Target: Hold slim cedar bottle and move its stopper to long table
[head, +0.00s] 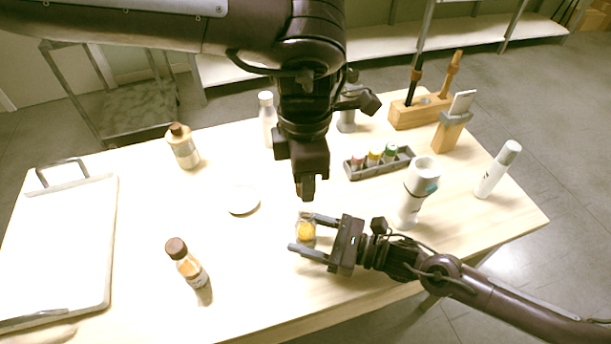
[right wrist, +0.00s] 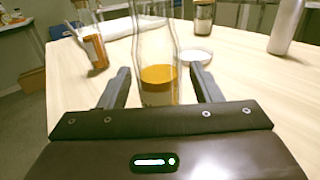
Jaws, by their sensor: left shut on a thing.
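A slim clear bottle with amber liquid (head: 306,232), which I take to be the cedar bottle, stands upright on the long table (head: 130,260). It also shows in the right wrist view (right wrist: 158,85), where its top is cut off. My right gripper (head: 298,232) has one finger on each side of the bottle's lower part, with small gaps visible in the right wrist view. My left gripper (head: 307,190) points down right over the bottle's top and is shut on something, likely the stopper. The stopper and the bottle's mouth are hidden behind the left fingers.
Brown-capped bottles (head: 188,264) (head: 183,147) and a white disc (head: 243,200) stand left of the bottle. A white board (head: 60,250) lies far left. A grey vial rack (head: 378,163) and a white cylinder (head: 415,195) are to the right.

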